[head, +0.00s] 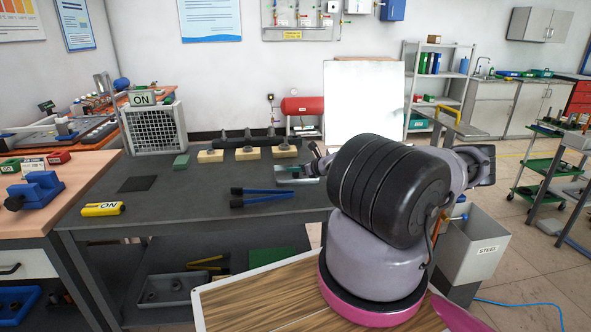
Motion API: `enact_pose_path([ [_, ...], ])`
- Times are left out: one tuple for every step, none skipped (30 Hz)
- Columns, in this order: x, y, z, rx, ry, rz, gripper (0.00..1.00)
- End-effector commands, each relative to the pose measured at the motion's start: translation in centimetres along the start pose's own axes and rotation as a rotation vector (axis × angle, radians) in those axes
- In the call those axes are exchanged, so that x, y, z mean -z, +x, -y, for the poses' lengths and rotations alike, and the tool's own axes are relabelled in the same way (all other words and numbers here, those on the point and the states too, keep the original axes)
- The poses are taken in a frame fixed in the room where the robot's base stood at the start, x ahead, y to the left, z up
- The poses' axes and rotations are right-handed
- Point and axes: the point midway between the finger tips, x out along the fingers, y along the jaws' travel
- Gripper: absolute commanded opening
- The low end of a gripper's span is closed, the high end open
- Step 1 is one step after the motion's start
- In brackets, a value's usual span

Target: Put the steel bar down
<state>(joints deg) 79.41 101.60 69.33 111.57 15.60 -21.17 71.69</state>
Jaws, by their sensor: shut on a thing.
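My gripper (314,157) shows only partly, small and grey, at the right end of the dark bench (150,208), just left of my arm's black link. It is shut, low over or at a shallow grey metal tray (308,181); I cannot tell whether it touches it. The steel bar cannot be clearly made out at this size; what the fingers hold is mostly hidden by my arm. A grey bin (477,262) labelled STEEL stands on the floor at the right, behind my arm.
Blue-handled tongs (262,197) lie left of the tray. Several yellow blocks (247,153) with grey pieces stand behind. A grilled unit (154,130) stands at the back left.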

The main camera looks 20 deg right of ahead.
Motion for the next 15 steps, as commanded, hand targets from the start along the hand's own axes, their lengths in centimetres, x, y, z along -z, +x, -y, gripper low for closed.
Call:
enact_pose_path([
  [-0.12, -0.03, 0.03, 0.0, -0.001, 0.001, 0.0],
  [-0.13, -0.04, 0.03, 0.0, -0.001, 0.001, 0.0],
  [-0.13, -0.04, 0.03, 0.0, -0.001, 0.001, 0.0],
  [-0.13, -0.03, 0.02, 0.0, -0.001, 0.001, 0.0],
  [-0.1, -0.03, 0.02, 0.0, -0.001, 0.001, 0.0],
  [-0.02, 0.01, 0.01, 0.0, -0.001, 0.001, 0.0],
  [0.07, 0.05, 0.01, 0.0, 0.0, 0.001, 0.0],
  [0.17, 0.08, 0.01, 0.0, 0.0, 0.001, 0.0],
  [0.19, 0.08, 0.01, 0.0, 0.0, 0.0, 0.45],
  [0.18, 0.07, 0.01, 0.0, -0.001, 0.0, 0.57],
  [0.17, 0.07, 0.0, 0.0, -0.001, 0.0, 0.64],
  [0.17, 0.07, 0.0, 0.0, -0.001, 0.0, 0.64],
  [0.17, 0.07, 0.01, 0.0, -0.001, 0.0, 0.64],
  [0.17, 0.07, 0.01, 0.0, -0.001, 0.0, 0.64],
  [0.16, 0.07, 0.01, 0.0, -0.001, 0.0, 0.64],
])
